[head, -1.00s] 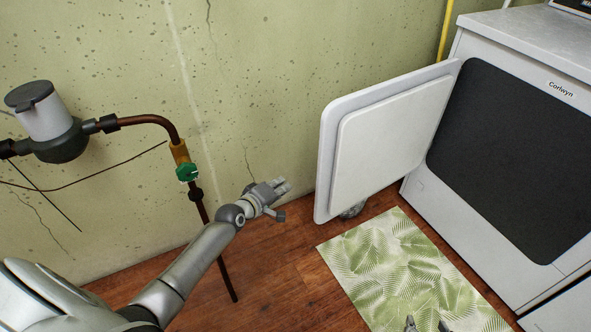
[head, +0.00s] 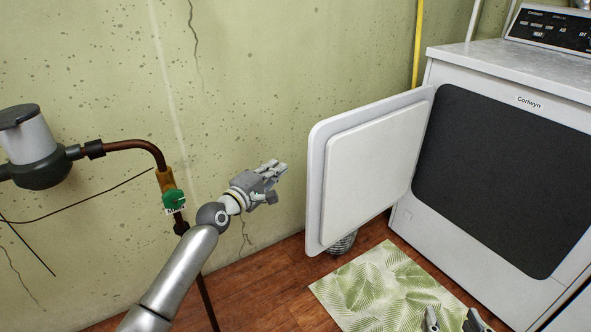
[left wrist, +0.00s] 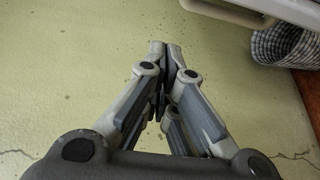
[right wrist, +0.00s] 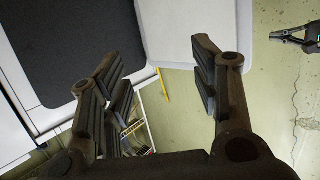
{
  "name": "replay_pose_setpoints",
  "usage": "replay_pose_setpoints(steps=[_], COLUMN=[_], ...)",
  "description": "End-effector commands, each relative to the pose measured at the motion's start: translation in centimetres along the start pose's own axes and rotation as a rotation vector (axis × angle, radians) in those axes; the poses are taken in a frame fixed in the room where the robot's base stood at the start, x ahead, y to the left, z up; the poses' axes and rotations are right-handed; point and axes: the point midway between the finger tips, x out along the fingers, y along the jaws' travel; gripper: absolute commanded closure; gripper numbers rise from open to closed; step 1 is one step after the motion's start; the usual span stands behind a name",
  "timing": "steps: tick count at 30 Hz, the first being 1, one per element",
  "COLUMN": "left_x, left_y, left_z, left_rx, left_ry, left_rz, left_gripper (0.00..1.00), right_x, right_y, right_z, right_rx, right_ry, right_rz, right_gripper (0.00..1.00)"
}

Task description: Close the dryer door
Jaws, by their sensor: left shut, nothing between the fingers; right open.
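The white dryer (head: 415,215) stands at the right in the head view. Its white door (head: 370,165) is swung wide open to the left, its inner face toward me. My left gripper (head: 280,172) is shut and empty, to the left of the door's free edge and apart from it. In the left wrist view the shut fingers (left wrist: 172,50) point at the wall, with a door edge (left wrist: 230,12) at top right. My right gripper (head: 452,320) is open and low at the bottom edge. In the right wrist view its spread fingers (right wrist: 165,75) face the door (right wrist: 205,30) and dark front panel (right wrist: 70,45).
A green leaf-patterned mat (head: 380,290) lies on the wood floor before the dryer. A checkered basket (left wrist: 285,45) stands behind the door. A pipe with a green valve (head: 174,200) and grey meter (head: 32,148) is at the left. A yellow pipe (head: 417,45) runs behind the dryer.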

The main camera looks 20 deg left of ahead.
Motion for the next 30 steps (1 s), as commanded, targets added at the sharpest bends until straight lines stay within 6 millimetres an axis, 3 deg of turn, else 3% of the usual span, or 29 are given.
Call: replay_pose_setpoints(steps=[8, 18, 30], left_x=[2.9, 5.8, 4.4], left_y=[-0.1, -0.1, 0.0], left_z=[0.0, 0.1, 3.5], left_rx=[0.001, 0.001, -0.001], left_ry=[-0.001, -0.001, -0.002], left_rz=[0.0, 0.0, 0.0], left_gripper=[1.0, 1.0, 1.0], right_x=[0.2, -1.1, -0.1], right_y=[-0.6, -1.2, -0.7], right_z=[-4.0, -8.7, -5.3], right_rx=[0.003, 0.01, 0.004], right_ry=[0.222, 0.488, 0.278], right_rz=[-0.014, -0.028, -0.017], right_gripper=[0.44, 0.44, 0.44])
